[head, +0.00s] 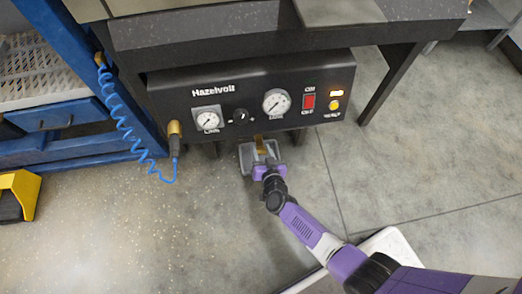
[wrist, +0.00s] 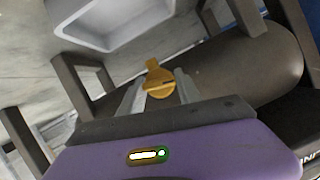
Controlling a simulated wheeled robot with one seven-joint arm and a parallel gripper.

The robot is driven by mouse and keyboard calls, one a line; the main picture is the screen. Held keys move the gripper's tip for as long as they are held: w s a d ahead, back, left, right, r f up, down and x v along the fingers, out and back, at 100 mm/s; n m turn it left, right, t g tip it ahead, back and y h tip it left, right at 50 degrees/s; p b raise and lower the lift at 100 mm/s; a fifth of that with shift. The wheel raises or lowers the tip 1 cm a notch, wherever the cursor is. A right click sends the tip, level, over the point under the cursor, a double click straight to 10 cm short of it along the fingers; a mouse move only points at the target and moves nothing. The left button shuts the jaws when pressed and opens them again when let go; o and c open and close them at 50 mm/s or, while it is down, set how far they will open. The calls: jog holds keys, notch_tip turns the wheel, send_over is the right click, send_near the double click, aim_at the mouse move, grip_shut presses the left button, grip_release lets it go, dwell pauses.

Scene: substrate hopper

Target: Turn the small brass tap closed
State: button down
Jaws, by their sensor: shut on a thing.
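The small brass tap (wrist: 159,80) sits on the underside of a dark cylindrical tank (wrist: 250,65) in the wrist view. It has a round slotted body and a short lever pointing up in that picture. My gripper (wrist: 160,92) has one grey finger on each side of the tap and is shut on it. In the head view the brass tap (head: 261,143) shows just under the front edge of the black panel, with my gripper (head: 263,156) at it. The fingers partly hide it there.
A grey open tray (head: 246,158) lies on the floor below the tap. The black Hazelvolt panel (head: 255,118) with gauges and a red switch is right above my gripper. A blue coiled hose (head: 125,130) hangs at the left. Dark legs (head: 391,85) stand beside the panel.

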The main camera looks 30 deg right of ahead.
jog(key=c, duration=0.8)
grip_release()
jog(key=shift+c, duration=0.2)
jog(key=p+v, duration=0.5)
jog(key=v, duration=0.2)
jog(key=shift+s+r, duration=0.15)
jog(key=shift+s, duration=0.2)
jog(key=shift+a, duration=0.1)
